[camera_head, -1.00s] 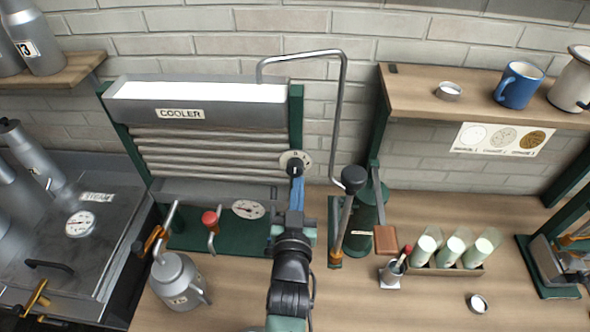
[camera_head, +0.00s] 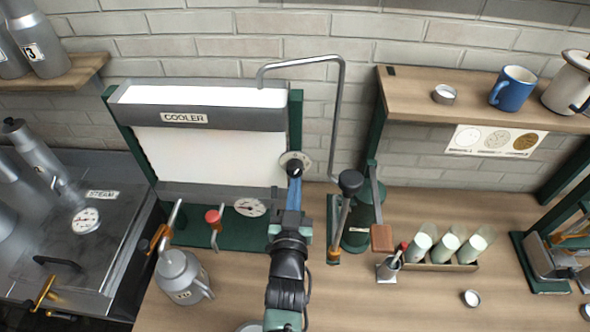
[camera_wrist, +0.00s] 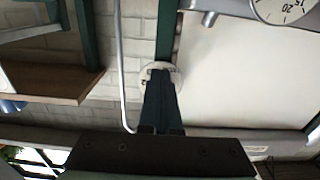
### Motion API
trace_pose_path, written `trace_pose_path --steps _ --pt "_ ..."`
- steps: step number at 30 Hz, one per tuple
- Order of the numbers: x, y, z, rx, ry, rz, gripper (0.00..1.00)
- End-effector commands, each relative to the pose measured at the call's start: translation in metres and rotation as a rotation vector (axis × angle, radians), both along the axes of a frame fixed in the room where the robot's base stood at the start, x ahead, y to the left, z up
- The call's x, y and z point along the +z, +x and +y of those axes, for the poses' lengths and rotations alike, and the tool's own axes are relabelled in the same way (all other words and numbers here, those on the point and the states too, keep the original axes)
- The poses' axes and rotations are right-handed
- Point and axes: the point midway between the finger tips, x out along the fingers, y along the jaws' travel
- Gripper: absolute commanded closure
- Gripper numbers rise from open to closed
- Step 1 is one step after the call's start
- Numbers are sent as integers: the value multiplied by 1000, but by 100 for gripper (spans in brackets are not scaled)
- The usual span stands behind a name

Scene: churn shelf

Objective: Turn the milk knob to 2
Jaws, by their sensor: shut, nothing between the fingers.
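The milk knob (camera_head: 295,168) is a dark knob on a small white dial (camera_head: 285,158) at the right edge of the cooler (camera_head: 225,118). My gripper (camera_head: 294,182) reaches up to it from below, with its fingers shut and their tips at the knob. In the wrist view my fingers (camera_wrist: 161,78) end in front of the white dial (camera_wrist: 175,73), hiding most of it. I cannot tell whether the tips touch the knob. The dial's numbers and the knob's pointing are too small to read. A white sheet of milk (camera_head: 205,155) covers the cooler's front.
A bent metal pipe (camera_head: 340,110) rises just right of the knob, above a green cylinder (camera_head: 362,215). A red-topped tap (camera_head: 213,217) and a gauge (camera_head: 250,207) sit below the cooler. A grey can (camera_head: 180,277) stands at the lower left.

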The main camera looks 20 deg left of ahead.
Motion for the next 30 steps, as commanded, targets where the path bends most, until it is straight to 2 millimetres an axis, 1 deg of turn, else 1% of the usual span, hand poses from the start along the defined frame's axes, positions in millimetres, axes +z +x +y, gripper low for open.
trace_pose_path --steps 1,30 --pt "10 2 2 1 5 -17 100" --pt "11 -1 12 -1 5 -17 100"
